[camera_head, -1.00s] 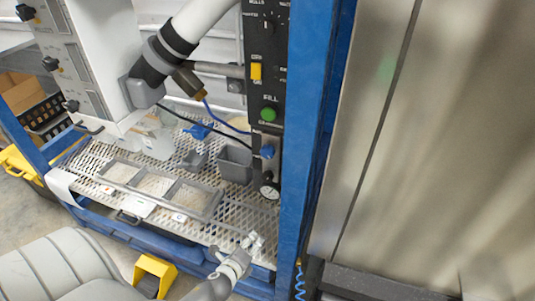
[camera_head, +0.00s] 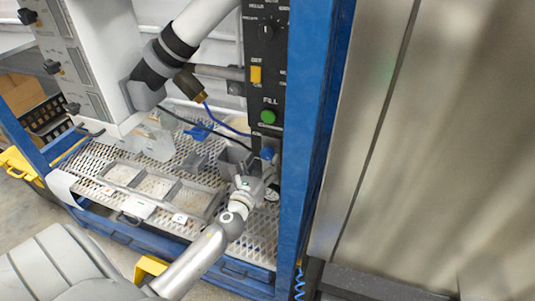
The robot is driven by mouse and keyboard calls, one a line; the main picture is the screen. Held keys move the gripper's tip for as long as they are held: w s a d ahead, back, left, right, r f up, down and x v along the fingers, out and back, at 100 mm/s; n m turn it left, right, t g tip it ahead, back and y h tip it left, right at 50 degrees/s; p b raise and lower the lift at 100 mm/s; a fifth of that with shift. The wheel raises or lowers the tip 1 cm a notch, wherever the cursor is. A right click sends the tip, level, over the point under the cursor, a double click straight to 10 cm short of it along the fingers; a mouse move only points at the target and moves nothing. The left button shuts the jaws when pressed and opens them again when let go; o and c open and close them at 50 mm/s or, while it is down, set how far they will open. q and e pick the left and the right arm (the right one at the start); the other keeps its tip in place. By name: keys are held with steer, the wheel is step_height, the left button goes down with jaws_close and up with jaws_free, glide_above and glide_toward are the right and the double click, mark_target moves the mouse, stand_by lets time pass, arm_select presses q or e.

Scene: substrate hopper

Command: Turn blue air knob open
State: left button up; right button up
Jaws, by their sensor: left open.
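The blue air knob (camera_head: 267,153) sits low on the black control panel (camera_head: 266,70), below the green FILL button. My left gripper (camera_head: 259,178) is just below the knob, in front of the lower panel. It is small in the picture, open, with nothing seen between its fingers, and appears apart from the knob. My right gripper is not in view.
A blue frame post (camera_head: 305,150) stands close right of the panel. A grey bin (camera_head: 234,159) is just left of the gripper. A grey divided tray (camera_head: 165,189) lies on the mesh shelf.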

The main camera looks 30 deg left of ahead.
mark_target(266, 157)
arm_select(q)
steer(key=shift+x, duration=2.15)
steer(key=c, duration=1)
